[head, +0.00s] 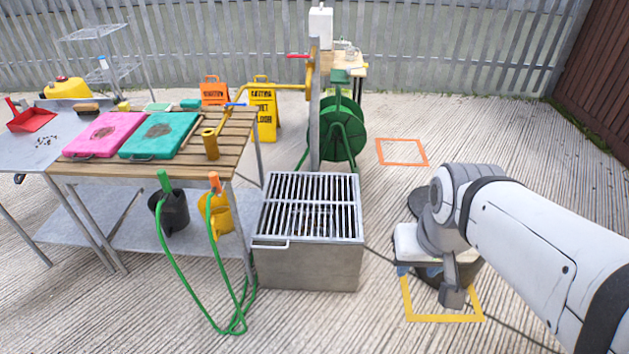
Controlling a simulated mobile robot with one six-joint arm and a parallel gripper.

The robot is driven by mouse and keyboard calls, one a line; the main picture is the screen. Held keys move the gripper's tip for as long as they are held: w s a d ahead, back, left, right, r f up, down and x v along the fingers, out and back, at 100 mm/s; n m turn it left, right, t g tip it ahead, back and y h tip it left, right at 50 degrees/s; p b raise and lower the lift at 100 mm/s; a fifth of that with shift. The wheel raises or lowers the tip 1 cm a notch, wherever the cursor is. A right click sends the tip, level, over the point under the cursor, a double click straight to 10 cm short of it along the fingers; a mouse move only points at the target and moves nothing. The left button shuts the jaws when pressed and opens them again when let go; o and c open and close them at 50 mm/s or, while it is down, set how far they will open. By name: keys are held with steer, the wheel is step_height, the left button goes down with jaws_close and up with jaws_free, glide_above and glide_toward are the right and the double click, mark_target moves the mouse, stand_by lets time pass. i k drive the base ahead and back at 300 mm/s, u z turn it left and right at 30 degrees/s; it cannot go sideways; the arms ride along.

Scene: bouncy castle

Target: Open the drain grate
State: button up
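The drain grate (310,207) is a barred metal lid lying flat and closed on top of a box-shaped steel drain basin (308,268). A small bar handle (270,244) sticks out at the grate's front left corner. My gripper (452,296) hangs at the right of the basin, clearly apart from the grate, over the yellow floor square. It points down; its fingers are small and partly hidden by my wrist, so I cannot see whether they are open.
A slatted wooden table (222,135) with pink and teal pads stands left of the basin. A green hose (185,275) hangs in front of it. A post with a brass tap pipe (308,80) and a green hose reel (342,130) stand behind. Floor between basin and gripper is mostly clear.

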mark_target(273, 237)
steer(key=u, duration=1.9)
steer(key=k, duration=0.75)
steer(key=z, duration=1.2)
steer(key=i, duration=1)
